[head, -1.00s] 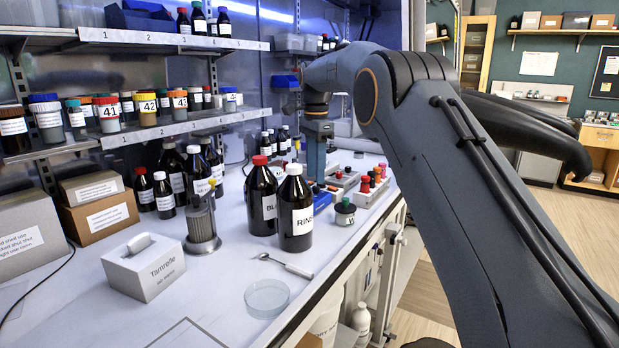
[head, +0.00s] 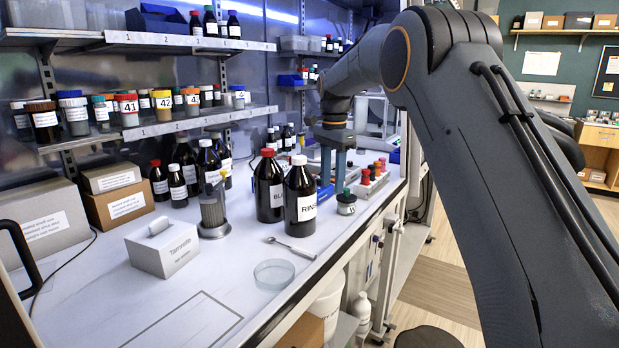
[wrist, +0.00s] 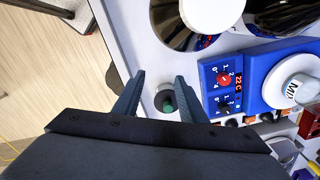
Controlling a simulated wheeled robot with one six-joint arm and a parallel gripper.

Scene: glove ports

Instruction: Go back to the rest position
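My gripper (head: 333,178) hangs fingers down over the bench, behind the brown bottle labelled RINSE (head: 300,198) and left of the rack with red and orange caps (head: 372,182). In the wrist view my gripper (wrist: 158,78) is open, its two dark fingers apart. A small round thing with a green middle (wrist: 167,104) shows in the gap between them. I cannot tell how far below the fingers it is. Nothing is seen held. My arm reaches across the right side of the head view.
A green-capped jar (head: 346,202) stands near the bench's front edge. A glass dish (head: 274,272), a spoon (head: 290,245) and a white box (head: 163,248) lie nearer. A blue device with a red knob (wrist: 226,78) is right of the fingers. Open floor (head: 440,270) lies right.

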